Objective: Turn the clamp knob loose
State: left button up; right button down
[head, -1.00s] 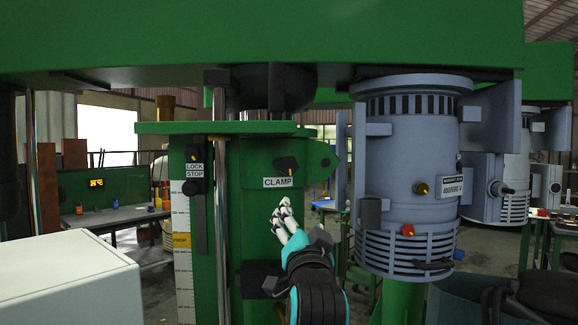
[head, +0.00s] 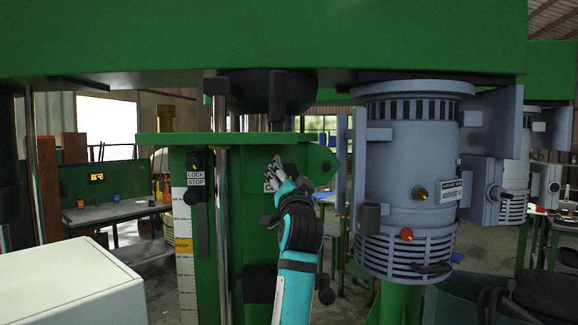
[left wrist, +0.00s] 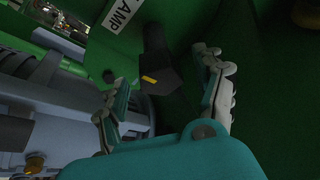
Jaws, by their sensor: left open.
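The clamp knob is a black knob with a yellow mark on the green machine column. In the left wrist view the knob (left wrist: 160,68) lies between the two fingers of my open left gripper (left wrist: 163,85). A gap shows on each side of it, so the fingers are not closed on it. In the head view my left gripper (head: 279,171) is raised in front of the column. It covers most of the CLAMP label and part of the knob. The label (left wrist: 121,12) shows partly in the left wrist view. My right gripper is not in view.
The LOCK/STOP lever (head: 196,190) and a scale strip (head: 184,245) are left of the knob. A grey motor (head: 405,175) hangs to the right. The green beam (head: 265,45) runs overhead. A white box (head: 65,285) stands at the lower left.

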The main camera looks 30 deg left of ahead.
pick_arm(q)
jog(key=shift+x, duration=1.1)
jog(key=c, duration=1.2)
jog(key=shift+f, duration=0.1)
